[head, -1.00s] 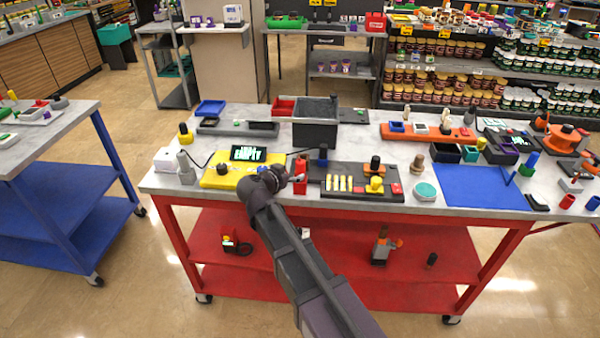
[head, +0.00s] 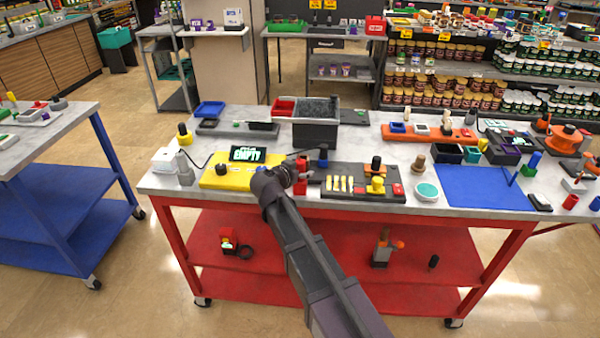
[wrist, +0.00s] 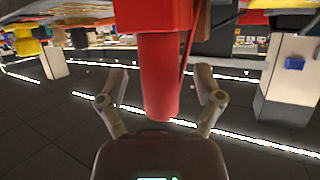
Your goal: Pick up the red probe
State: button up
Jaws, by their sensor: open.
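The red probe (wrist: 162,70) fills the upper middle of the wrist view as a red tapered cylinder below a wider red block. In the head view it is a small red upright piece (head: 302,172) at the table's front, partly hidden by my gripper. My gripper (head: 288,178) is close in front of it, over the front edge. In the wrist view my gripper (wrist: 162,80) is open, with one finger on each side of the probe. Gaps show between the fingers and the probe.
A yellow base with an "EMPTY" display (head: 215,176) stands left of the probe. A dark tray with yellow pieces (head: 335,192) is close on the right. A grey bin (head: 316,132) stands behind. Free table (head: 455,210) lies near the front right.

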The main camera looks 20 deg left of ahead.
dwell(0.3)
grip_shut()
jog(key=shift+r, duration=0.2)
notch_tip(320, 180, up, 10)
jog(key=p, duration=1)
jog(key=shift+f, duration=0.25)
dwell(0.5)
